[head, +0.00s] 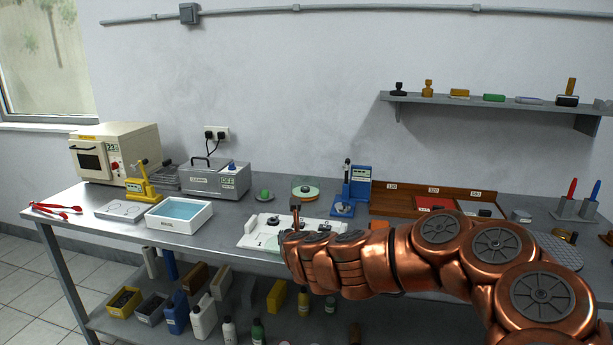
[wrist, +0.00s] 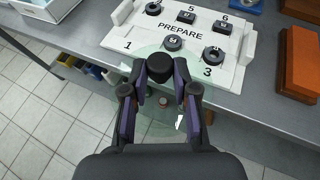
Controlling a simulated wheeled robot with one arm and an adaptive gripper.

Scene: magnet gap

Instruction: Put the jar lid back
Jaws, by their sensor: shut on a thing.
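My gripper (wrist: 161,84) is shut on the black knob (wrist: 160,62) of what looks like the jar lid, a clear, pale green glass disc (wrist: 148,108). The disc hangs below the fingers, over the front edge of the bench and the near side of a white board. In the head view my arm and gripper (head: 291,236) hide most of the lid. A round, low glass jar (head: 305,192) with green and orange contents stands behind the board, near the wall, and appears uncovered. The jar is not in the wrist view.
Bottles and bins fill the lower shelf.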

